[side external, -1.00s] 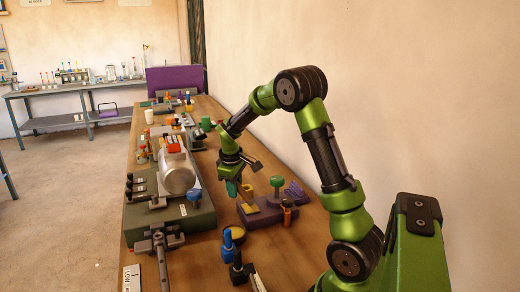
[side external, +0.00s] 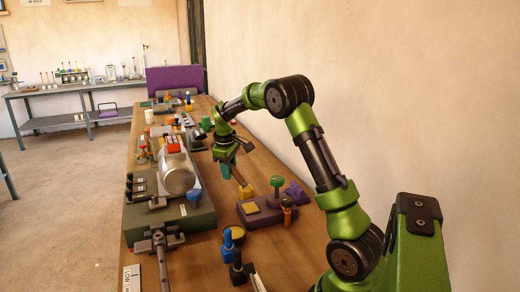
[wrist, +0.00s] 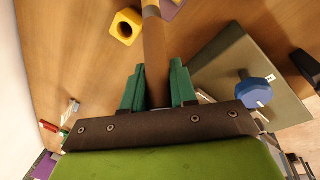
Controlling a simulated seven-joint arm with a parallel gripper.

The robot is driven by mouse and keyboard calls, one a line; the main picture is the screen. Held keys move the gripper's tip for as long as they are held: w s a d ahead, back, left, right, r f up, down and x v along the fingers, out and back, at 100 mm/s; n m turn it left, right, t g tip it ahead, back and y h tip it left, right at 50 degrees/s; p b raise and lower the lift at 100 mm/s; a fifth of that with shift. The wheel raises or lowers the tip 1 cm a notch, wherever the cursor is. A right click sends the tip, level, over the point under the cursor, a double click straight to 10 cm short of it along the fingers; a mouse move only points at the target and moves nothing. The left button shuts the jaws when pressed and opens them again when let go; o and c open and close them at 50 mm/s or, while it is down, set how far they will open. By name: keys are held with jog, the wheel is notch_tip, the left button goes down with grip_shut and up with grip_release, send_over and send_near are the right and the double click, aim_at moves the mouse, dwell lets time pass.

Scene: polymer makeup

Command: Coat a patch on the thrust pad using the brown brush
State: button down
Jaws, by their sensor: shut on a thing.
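My gripper (side external: 228,170) is shut on the brown brush (wrist: 154,62). In the wrist view, the brush's handle lies between the green fingers and runs to the top edge, where a yellow-orange band shows; its tip is out of view. In the side view, the brush slants down right from the fingers towards a yellow block with a hole (wrist: 126,27). That block also shows in the side view (side external: 248,188). A flat yellow pad (side external: 250,207) sits on a purple base (side external: 262,218), below and right of my gripper. I cannot tell for certain which thing is the thrust pad.
A green knob (side external: 275,183) and an orange piece (side external: 287,209) stand at the purple base. Left of my gripper is a dark plate (side external: 180,218) with a metal cylinder (side external: 177,176) and a blue knob (side external: 195,194). Blue and black pieces (side external: 237,262) stand in front.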

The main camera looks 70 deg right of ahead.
jog(key=shift+r, duration=2.25)
